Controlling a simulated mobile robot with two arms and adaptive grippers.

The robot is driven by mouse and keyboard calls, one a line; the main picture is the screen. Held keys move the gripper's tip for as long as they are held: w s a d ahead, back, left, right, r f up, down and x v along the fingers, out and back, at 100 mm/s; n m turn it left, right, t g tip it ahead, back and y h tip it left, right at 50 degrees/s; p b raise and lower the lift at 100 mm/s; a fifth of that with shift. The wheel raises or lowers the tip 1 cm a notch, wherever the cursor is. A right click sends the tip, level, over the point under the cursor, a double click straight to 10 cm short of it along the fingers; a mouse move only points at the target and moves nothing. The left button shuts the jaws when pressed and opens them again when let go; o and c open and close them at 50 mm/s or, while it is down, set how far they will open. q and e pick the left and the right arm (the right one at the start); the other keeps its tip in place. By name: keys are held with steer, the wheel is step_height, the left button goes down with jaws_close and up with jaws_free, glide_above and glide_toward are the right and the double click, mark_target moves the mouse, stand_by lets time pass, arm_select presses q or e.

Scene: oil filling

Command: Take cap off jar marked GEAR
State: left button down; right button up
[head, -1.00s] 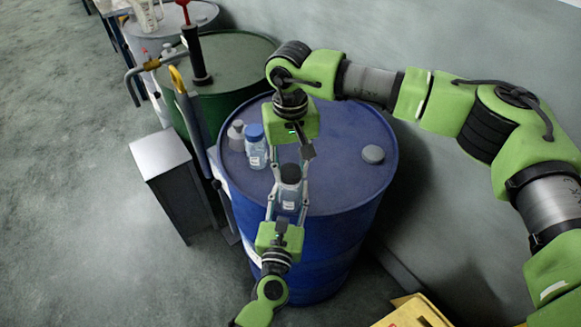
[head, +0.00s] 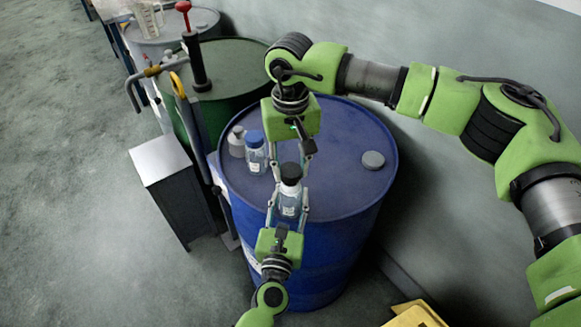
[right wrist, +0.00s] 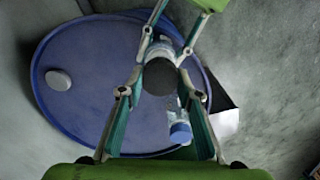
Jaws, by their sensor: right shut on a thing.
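A clear jar with a white label (head: 289,208) stands out near the front of the blue drum, between my two grippers. The lettering is too small to read. Its black cap (head: 290,171) is at the top, and in the right wrist view the cap (right wrist: 160,77) hides most of the jar. My right gripper (head: 290,165) reaches in from above, its fingers shut on the cap; whether the cap is clear of the jar's neck I cannot tell. My left gripper (head: 288,207) comes from below, its fingers closed around the jar's body.
A blue-capped bottle (head: 255,152) and a grey bottle (head: 236,141) stand on the blue drum (head: 345,190), close left of the jar. A round bung (head: 373,160) is at right.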

mark_target(290, 169)
step_height(290, 169, up, 3)
steer(key=shift+r, duration=0.2)
arm_select(q)
steer(key=c, duration=1.2)
jaws_free()
steer(key=shift+c, duration=0.2)
